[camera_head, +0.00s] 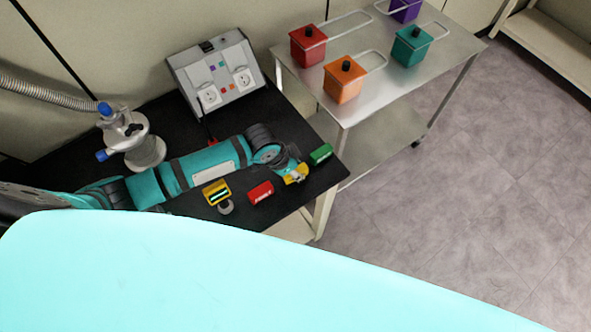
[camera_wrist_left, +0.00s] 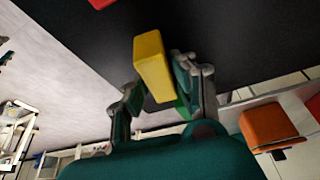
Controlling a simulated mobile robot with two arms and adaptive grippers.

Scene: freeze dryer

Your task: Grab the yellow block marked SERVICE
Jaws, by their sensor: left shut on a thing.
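The yellow block (camera_head: 297,176) is at the right end of the black table, at the tip of my left arm. In the left wrist view the yellow block (camera_wrist_left: 153,62) stands between the two fingers, and no lettering on it can be read. My left gripper (camera_head: 292,172) is shut on the yellow block, and its fingers (camera_wrist_left: 158,95) sit on either side of it. I cannot tell whether the block is clear of the table. My right gripper is not in view.
A green block (camera_head: 321,154) and a red block (camera_head: 261,192) flank the gripper on the black table (camera_head: 290,212). A yellow device (camera_head: 216,192) lies left of the red block. A metal cart (camera_head: 345,105) with lidded coloured containers stands behind. Floor at right is free.

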